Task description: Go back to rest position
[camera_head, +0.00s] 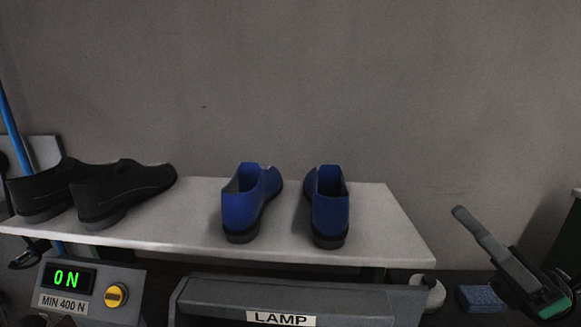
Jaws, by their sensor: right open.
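My right gripper (490,242) is at the lower right, to the right of the white shelf and apart from it. Its long grey finger points up and left; it is open and I see nothing held in it. My left gripper cannot be made out in this view.
A pair of blue shoes (240,212) and a pair of black shoes (128,187) stand on the white shelf (385,225). In front are a control box (133,293) reading "ON" and a grey unit labelled "LAMP" (215,293). A blue block (480,298) lies near the right gripper.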

